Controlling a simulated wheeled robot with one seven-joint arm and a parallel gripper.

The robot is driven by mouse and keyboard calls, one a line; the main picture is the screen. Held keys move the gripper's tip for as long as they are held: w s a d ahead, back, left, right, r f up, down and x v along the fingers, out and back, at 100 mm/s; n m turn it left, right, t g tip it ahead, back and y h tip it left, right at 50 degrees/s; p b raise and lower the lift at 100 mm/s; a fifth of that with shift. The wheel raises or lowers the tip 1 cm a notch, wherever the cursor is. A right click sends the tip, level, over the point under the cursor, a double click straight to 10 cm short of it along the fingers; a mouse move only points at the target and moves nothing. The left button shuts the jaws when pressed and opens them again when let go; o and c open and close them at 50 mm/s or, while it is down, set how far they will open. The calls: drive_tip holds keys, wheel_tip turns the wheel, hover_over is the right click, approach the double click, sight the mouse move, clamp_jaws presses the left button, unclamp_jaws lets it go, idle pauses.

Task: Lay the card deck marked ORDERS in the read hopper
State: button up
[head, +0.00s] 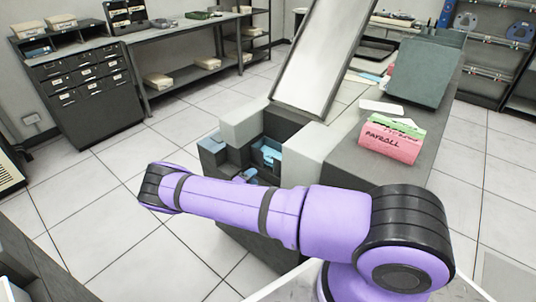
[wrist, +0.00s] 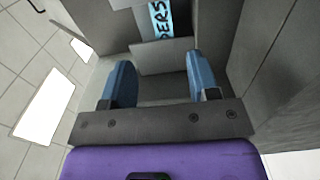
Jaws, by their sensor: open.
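A light-blue card deck (wrist: 160,18) with the letters "DERS" showing lies in a grey recess ahead of my gripper in the wrist view. A light-blue patch (head: 268,153) inside the grey card machine (head: 243,124) in the head view looks like the same deck. My gripper (wrist: 163,85) is open, its two blue fingers apart with nothing between them. The deck is beyond the fingertips. In the head view my arm hides most of the gripper.
A pink deck marked PAYROLL (head: 391,140) with a green one behind it lies on the machine's top at right. A long tilted panel (head: 318,55) rises behind the recess. Grey walls stand close around my gripper. Open tiled floor is at left.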

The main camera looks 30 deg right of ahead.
drive_tip(key=s+a+r+m+g+y, duration=0.15)
drive_tip(key=s+r+y, duration=0.25)
drive_tip(key=r, duration=1)
drive_tip(key=s+r+m+g+y, duration=0.3)
drive_tip(key=s+r, duration=0.1)
drive_tip(key=r, duration=1.1)
drive_tip(key=s+r+m+g+y, duration=0.3)
drive_tip(key=s+r+y, duration=0.1)
drive_tip(key=r, duration=1)
drive_tip(key=s+a+r+n+t+y, duration=0.2)
drive_tip(key=s+r+t+y, duration=0.15)
drive_tip(key=s+r, duration=0.95)
drive_tip(key=s+a+r+t+y, duration=0.1)
drive_tip(key=s+a+r, duration=0.1)
drive_tip(key=s, duration=0.6)
drive_tip(key=s+a+r+n+t+y, duration=0.1)
drive_tip(key=s+r+t, duration=0.1)
drive_tip(key=s, duration=0.6)
drive_tip(key=shift+a, duration=0.4)
drive_tip(key=shift+r+n+y, duration=0.1)
drive_tip(key=shift+n+y, duration=0.15)
